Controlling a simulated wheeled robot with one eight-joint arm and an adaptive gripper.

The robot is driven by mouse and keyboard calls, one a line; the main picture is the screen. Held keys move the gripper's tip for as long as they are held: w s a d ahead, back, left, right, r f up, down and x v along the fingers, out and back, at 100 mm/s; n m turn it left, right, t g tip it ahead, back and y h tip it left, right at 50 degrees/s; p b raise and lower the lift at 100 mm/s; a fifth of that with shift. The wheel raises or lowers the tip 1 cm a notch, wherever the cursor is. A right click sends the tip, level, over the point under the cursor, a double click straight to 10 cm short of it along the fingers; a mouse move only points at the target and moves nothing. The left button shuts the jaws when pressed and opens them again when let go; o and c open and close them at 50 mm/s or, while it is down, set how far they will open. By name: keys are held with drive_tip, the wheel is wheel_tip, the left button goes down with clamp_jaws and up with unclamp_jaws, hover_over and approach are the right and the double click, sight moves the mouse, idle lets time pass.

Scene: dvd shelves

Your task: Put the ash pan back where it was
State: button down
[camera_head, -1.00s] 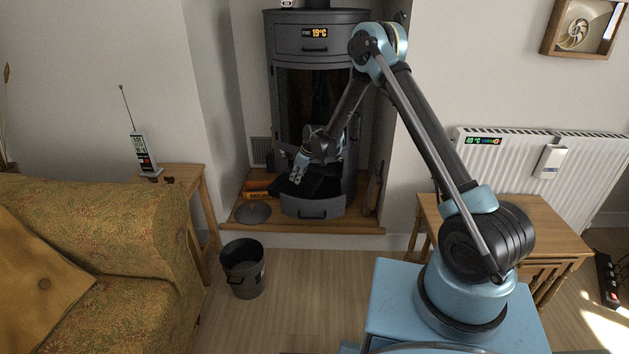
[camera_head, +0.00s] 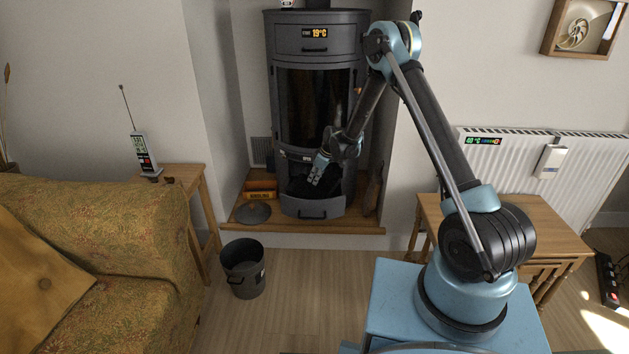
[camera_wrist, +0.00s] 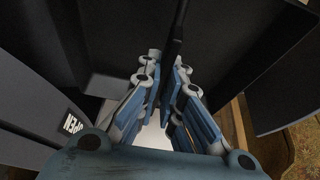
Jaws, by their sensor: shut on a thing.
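The dark stove (camera_head: 318,90) stands in the alcove. Its lower front (camera_head: 313,208) is a curved grey panel with a handle, standing forward at hearth level. The black ash pan (camera_head: 298,187) is low at the stove's base, behind that panel; how far in it sits is hard to tell. My gripper (camera_head: 316,179) is at the right part of the pan, pointing down. In the wrist view, my gripper's fingers (camera_wrist: 168,78) are closed on a thin dark part of the pan (camera_wrist: 178,40). The pan's far side is hidden.
An orange box (camera_head: 261,187) and a round grey lid (camera_head: 253,213) lie on the hearth left of the stove. A dark bucket (camera_head: 243,270) stands on the floor in front.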

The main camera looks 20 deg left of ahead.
drive_tip(key=shift+f, duration=0.5)
drive_tip(key=c, duration=1.8)
unclamp_jaws()
drive_tip(key=shift+r, duration=0.5)
drive_tip(key=v, duration=1.2)
